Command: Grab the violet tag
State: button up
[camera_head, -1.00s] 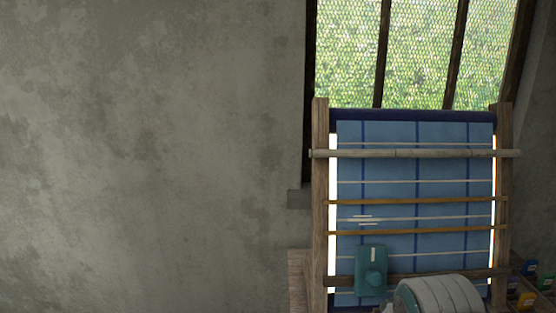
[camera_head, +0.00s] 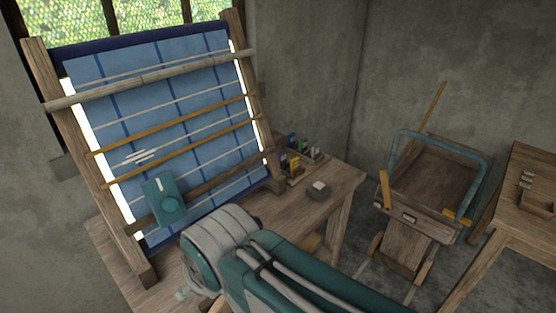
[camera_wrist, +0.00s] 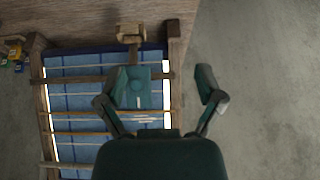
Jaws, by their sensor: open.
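A small dark violet-looking tag (camera_head: 283,161) stands at the left of a group of coloured tags on the loom's bench, right of the frame; it is small and partly crowded by the others. In the wrist view, my gripper (camera_wrist: 163,78) is open and empty, its two fingers spread wide over the loom area. The coloured tags show only small at that view's left edge, apart from the fingers, and I cannot pick out the violet one there. In the head view, my arm hides most of the gripper.
The wooden loom with blue cloth (camera_head: 180,115) carries a teal box with a round knob (camera_head: 164,199). A grey block (camera_head: 318,190) lies on the bench (camera_head: 345,180). A wooden cart (camera_head: 430,180) and a table (camera_head: 530,205) stand right, with floor between.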

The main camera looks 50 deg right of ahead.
aim_at(281, 155)
jog(key=i+l, duration=0.1)
jog(key=l, duration=2.95)
jog(key=i, duration=0.05)
